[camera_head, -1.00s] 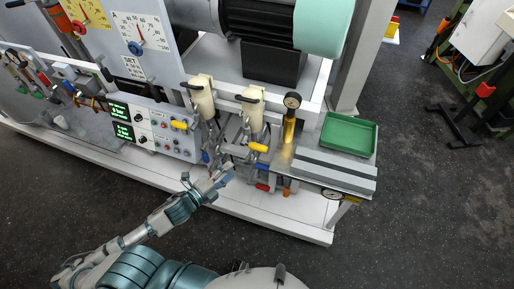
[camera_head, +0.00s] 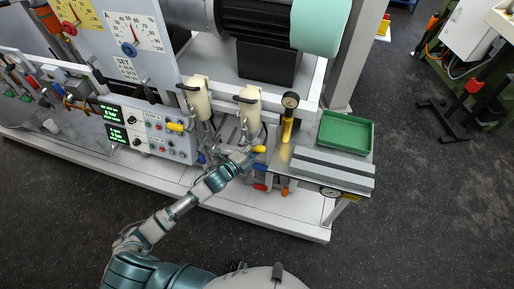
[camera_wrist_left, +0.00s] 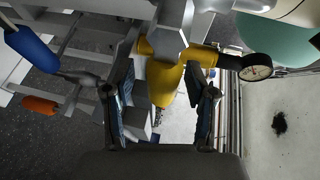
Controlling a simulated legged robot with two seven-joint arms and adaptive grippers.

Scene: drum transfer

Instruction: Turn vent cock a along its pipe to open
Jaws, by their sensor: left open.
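A cock with a yellow handle (camera_head: 259,149) sits below the right cream cylinder in the head view. In the left wrist view the yellow handle (camera_wrist_left: 165,82) hangs from a yellow and grey fitting and points toward my palm. My left gripper (camera_head: 246,156) is at the right yellow handle. In the left wrist view its two fingers (camera_wrist_left: 162,108) stand apart, one on each side of the handle, with gaps visible. My right gripper is not in view.
Blue (camera_wrist_left: 30,48) and orange (camera_wrist_left: 39,105) handles lie left of the fingers in the wrist view. A round gauge (camera_wrist_left: 257,67) is close on the right. Cream cylinders (camera_head: 249,103) stand behind, and a green tray (camera_head: 345,131) is to the right.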

